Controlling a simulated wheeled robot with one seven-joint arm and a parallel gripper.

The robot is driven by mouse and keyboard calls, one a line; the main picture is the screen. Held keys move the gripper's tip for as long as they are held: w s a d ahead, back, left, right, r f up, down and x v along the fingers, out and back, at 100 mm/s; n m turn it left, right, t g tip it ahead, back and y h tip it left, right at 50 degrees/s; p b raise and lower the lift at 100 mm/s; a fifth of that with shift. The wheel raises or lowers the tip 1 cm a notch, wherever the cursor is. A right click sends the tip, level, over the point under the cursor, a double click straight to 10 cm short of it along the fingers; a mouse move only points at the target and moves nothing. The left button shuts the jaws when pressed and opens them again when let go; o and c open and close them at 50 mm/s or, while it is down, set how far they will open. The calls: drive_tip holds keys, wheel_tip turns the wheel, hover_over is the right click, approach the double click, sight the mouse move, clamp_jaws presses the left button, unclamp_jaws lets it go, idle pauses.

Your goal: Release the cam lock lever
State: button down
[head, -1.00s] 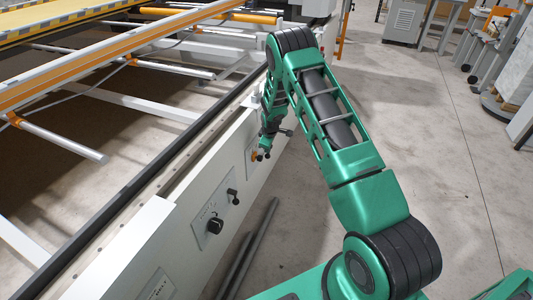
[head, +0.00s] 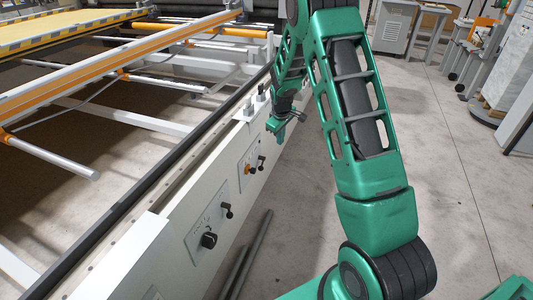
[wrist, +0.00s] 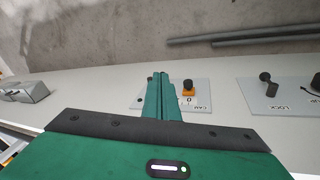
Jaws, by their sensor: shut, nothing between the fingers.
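My gripper (head: 278,134) is shut and empty, above and slightly right of the far control panel (head: 253,158) on the white side beam. That panel carries a control with an orange base (head: 248,170) and a black lever (head: 261,161). In the wrist view my gripper's fingers (wrist: 158,76) are together in front of the panel marked CAM (wrist: 199,105), hiding part of it. The orange-based control with a black knob (wrist: 188,87) shows just right of the fingers, apart from them in the picture. I cannot tell the lever's exact setting.
A nearer panel (head: 207,228) has a big black knob (head: 209,240) and a small black lever (head: 228,210). Grey rods (head: 246,250) lie on the floor beside the beam (head: 180,222). Open floor (head: 445,180) lies to the right.

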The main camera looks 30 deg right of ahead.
drive_tip(key=s+d+r+m+g, duration=0.1)
drive_tip(key=s+r+m, duration=0.2)
drive_tip(key=s+r, duration=0.7)
drive_tip(key=s+r+m+g, duration=0.1)
drive_tip(key=s+r+m, duration=0.2)
drive_tip(key=s+r, duration=0.7)
drive_tip(key=s+a+m+y, duration=0.1)
drive_tip(key=s+a+m, duration=0.1)
drive_tip(key=s, duration=1.1)
drive_tip(key=s+a+m+y, duration=0.1)
drive_tip(key=s+a+m, duration=0.2)
drive_tip(key=s, duration=1.1)
drive_tip(key=shift+s+a+r+g, duration=0.15)
drive_tip(key=shift+a+r+g, duration=0.15)
drive_tip(key=shift+g, duration=0.1)
drive_tip(key=shift+s, duration=0.1)
